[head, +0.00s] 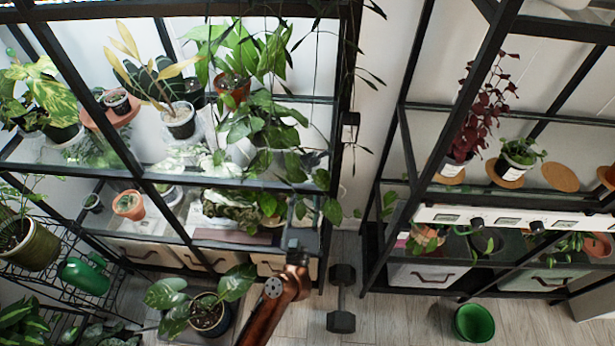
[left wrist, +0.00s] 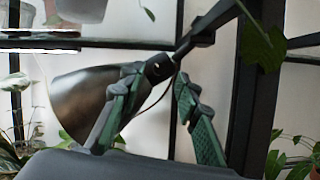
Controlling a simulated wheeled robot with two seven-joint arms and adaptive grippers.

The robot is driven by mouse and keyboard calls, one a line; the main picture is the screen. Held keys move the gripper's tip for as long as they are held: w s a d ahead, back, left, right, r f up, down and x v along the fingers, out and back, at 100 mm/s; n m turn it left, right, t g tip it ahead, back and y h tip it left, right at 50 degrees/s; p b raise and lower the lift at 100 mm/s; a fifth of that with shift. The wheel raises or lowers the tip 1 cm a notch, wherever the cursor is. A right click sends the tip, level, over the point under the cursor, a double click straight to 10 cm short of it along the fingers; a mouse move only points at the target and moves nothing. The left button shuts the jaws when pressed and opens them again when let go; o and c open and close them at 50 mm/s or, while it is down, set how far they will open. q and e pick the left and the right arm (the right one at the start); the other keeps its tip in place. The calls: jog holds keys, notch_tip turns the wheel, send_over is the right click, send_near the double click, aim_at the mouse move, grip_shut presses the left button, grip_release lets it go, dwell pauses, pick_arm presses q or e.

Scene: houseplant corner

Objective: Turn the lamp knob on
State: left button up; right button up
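In the left wrist view a dark lamp shade (left wrist: 75,103) hangs tilted, joined at its neck to a dark arm (left wrist: 200,42) that rises to the right. A small dark fitting (left wrist: 158,68) at the neck shows between my fingertips; I cannot tell for certain whether it is the knob. My left gripper (left wrist: 159,80) is open, its green-padded fingers on either side of the neck, with no clear contact. In the head view my left gripper (head: 291,228) is at the right end of the left plant shelf, where the lamp is hard to make out. My right gripper is out of view.
A black plant shelf (head: 145,190) with several pots stands at the left, another (head: 395,190) at the right. Leaves hang close to my left gripper. A dumbbell (head: 341,300) and a green pot (head: 474,323) are on the floor. The floor between them is clear.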

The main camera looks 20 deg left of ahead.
pick_arm(q)
jog(key=shift+x, duration=1.55)
jog(key=shift+a, duration=0.1)
jog(key=shift+s, duration=0.1)
grip_shut()
